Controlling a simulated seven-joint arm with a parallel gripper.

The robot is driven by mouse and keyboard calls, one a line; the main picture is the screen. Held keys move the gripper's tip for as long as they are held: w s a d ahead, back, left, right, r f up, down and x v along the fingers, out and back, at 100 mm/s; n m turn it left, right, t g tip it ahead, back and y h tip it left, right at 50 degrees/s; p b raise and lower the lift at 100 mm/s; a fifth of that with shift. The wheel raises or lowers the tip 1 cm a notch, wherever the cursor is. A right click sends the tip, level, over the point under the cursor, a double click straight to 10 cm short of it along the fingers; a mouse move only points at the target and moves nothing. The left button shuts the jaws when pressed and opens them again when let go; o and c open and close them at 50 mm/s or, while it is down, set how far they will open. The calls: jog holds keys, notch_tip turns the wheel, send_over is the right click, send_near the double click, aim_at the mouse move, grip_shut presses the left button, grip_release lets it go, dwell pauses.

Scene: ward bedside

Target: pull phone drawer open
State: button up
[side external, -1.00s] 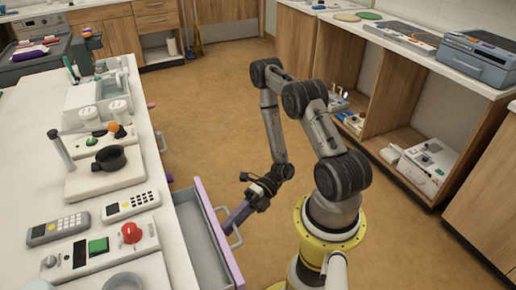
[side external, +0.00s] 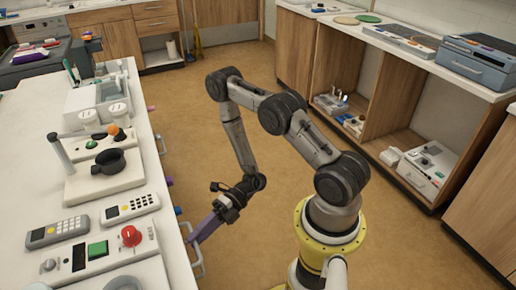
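The drawer in the side of the white counter no longer stands out into the aisle; its handle (side external: 196,258) shows at the counter's right edge, and its front is mostly hidden from this angle. My gripper (side external: 194,240), with purple fingers, reaches down and left to this handle. The fingertips are at or very near the handle; I cannot tell whether they touch or grip it. Two phone-like handsets lie on the counter top: a grey one (side external: 57,231) and a white one (side external: 130,207).
A panel with a red knob (side external: 131,236) and green button sits near the counter edge. Another handle (side external: 161,144) and purple knobs (side external: 169,181) stick out along the counter side. The brown floor (side external: 190,130) between counter and shelves is clear.

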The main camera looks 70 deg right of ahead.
jog(key=v, duration=1.2)
jog(key=w+a+r+n+g+h, duration=0.1)
jog(key=a+r+n+g+h, duration=0.35)
jog(key=r+n, duration=0.95)
jog(key=s+r+n+t+h, duration=0.2)
jog(key=s+r+n+h, duration=0.5)
jog(key=n, duration=1.3)
jog(key=s+r, duration=0.4)
jog(key=r, duration=0.2)
jog(key=shift+a+h, duration=0.35)
jog(key=shift+a, duration=0.05)
